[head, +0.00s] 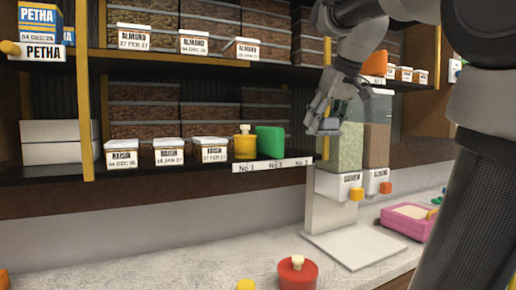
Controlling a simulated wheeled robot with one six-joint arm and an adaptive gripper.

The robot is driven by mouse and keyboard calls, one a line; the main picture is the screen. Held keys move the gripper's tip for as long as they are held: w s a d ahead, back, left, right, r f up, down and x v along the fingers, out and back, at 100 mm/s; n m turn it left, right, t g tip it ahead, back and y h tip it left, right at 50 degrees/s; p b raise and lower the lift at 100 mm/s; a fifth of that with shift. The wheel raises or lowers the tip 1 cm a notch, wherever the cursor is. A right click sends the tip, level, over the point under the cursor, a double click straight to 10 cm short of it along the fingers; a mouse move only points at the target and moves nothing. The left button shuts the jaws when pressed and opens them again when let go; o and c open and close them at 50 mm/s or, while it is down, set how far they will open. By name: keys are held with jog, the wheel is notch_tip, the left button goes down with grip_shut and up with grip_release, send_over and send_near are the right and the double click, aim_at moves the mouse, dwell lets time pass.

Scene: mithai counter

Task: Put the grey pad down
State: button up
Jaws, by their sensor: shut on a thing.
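My gripper (326,112) is in front of the shelving, just right of the green block on the lower shelf. It is shut on a small grey thing, which I take to be the grey pad (329,126). Grey fingers and grey pad are hard to tell apart, and much of the pad is hidden.
A yellow jar (245,146) and a green block (270,139) stand on the shelf edge. Clear dispensers (347,150) stand behind and right of the gripper. Below are a white stand (350,245), a red lidded pot (297,273) and a pink box (408,222). The counter's left-middle is bare.

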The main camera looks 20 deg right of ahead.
send_over(289, 155)
jog(key=shift+d+f, duration=0.15)
jog(key=shift+f, duration=0.45)
jog(key=shift+d+f, duration=0.15)
jog(key=shift+f, duration=0.4)
notch_tip(289, 155, down, 4)
jog(key=shift+f, duration=0.1)
jog(key=shift+w+f, duration=0.35)
jog(key=shift+w, duration=0.15)
jog(key=shift+f, duration=0.15)
jog(key=o, duration=1)
